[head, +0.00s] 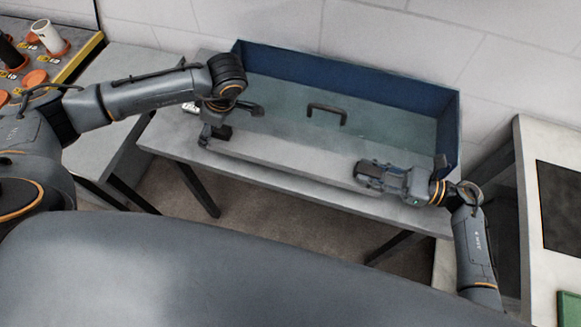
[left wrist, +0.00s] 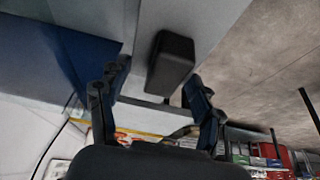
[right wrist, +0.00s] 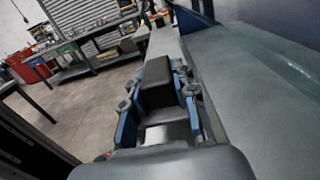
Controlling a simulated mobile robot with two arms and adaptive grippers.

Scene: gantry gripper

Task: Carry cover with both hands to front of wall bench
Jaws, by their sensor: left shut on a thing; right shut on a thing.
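The cover (head: 275,95) is a wide, see-through greenish panel with blue walls at its back and right. A dark handle (head: 327,107) stands near its middle. It is over the grey wall bench (head: 175,140), against the wall. My left gripper (head: 217,129) is at its front left and my right gripper (head: 375,174) at its front right. The gap between cover and bench cannot be told.
A grey bench (head: 125,70) stands at the left, with a board of cups and orange discs (head: 45,50) beyond it. Another table (head: 530,210) with a dark panel stands at the right. Bare floor (head: 270,215) shows in front of the wall bench.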

